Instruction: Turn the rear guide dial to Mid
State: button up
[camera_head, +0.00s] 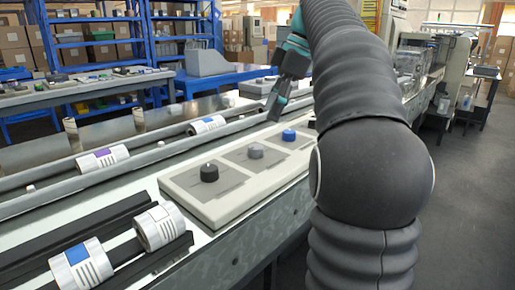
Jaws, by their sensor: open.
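A pale control panel (190,190) lies along the near side of the machine bed. It carries a row of dials: a black dial (209,173) nearest, a grey dial (255,152) behind it, and a blue dial (289,135) farther back. Part of another dial (312,123) shows beside my arm, which hides the far end of the panel. The markings are too small to read, so I cannot tell which is the rear guide dial or where Mid is. My gripper (275,108) is open, pointing down above and beyond the blue dial, apart from the dials.
Rolls with labels, one with a blue patch (81,264) and one with a purple patch (102,158), sit on dark bars and rails left of the panel. Blue shelving (95,57) stands at the back. Open floor (460,190) lies to the right.

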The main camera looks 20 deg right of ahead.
aim_at(256, 146)
jog(key=b+x, duration=0.2)
jog(key=x, duration=0.7)
jog(key=shift+a+f, duration=0.1)
jog(key=shift+f, duration=0.1)
jog(key=c, duration=1.1)
